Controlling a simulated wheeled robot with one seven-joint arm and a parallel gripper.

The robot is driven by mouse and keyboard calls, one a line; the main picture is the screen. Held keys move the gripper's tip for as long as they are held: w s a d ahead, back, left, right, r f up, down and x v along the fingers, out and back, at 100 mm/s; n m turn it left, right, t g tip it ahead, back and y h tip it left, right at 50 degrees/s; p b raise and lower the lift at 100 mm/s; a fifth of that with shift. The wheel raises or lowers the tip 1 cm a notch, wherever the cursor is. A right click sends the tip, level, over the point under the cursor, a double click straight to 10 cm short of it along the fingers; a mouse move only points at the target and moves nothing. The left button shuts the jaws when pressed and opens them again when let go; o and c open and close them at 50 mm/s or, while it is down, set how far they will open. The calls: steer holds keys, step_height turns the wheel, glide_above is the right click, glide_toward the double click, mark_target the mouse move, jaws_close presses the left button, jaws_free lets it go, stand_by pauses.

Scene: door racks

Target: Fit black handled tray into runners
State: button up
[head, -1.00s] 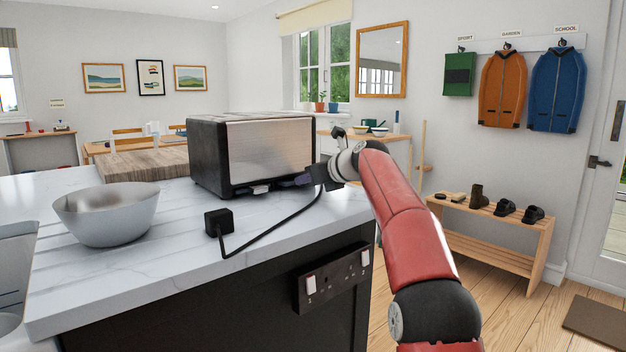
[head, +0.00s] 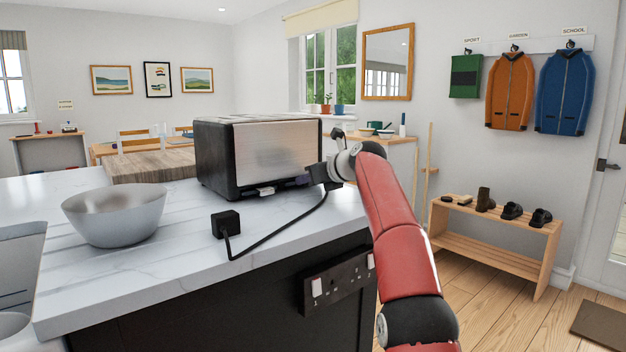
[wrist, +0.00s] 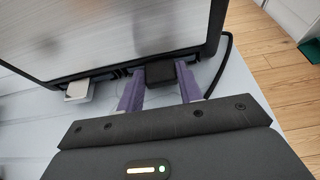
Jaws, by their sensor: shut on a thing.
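The black toaster (head: 215,160) with a brushed metal side stands on the marble counter. In the wrist view its lower edge (wrist: 130,68) runs across the frame. My gripper (wrist: 160,88), with purple fingers, is shut on the black handle of the tray (wrist: 161,73), at the toaster's base toward the right. The rest of that tray is hidden, so I cannot tell how it sits in its runners. A second tray with a pale handle (wrist: 78,90) is at the base to the left. In the head view my gripper (head: 303,180) is low at the toaster's side, mostly hidden.
A black plug (head: 226,223) lies on the counter, its cable running toward the toaster near my gripper. A metal bowl (head: 115,215) stands at left, a wooden board (head: 150,165) behind. A socket panel (head: 335,282) is on the counter's dark front.

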steer(key=o, duration=1.1)
steer(key=shift+c, duration=0.2)
steer(key=b+v, duration=0.2)
steer(key=v, duration=0.5)
steer(key=shift+s+d+r, duration=0.15)
steer(key=shift+s+r, duration=0.05)
steer(key=shift+s, duration=0.1)
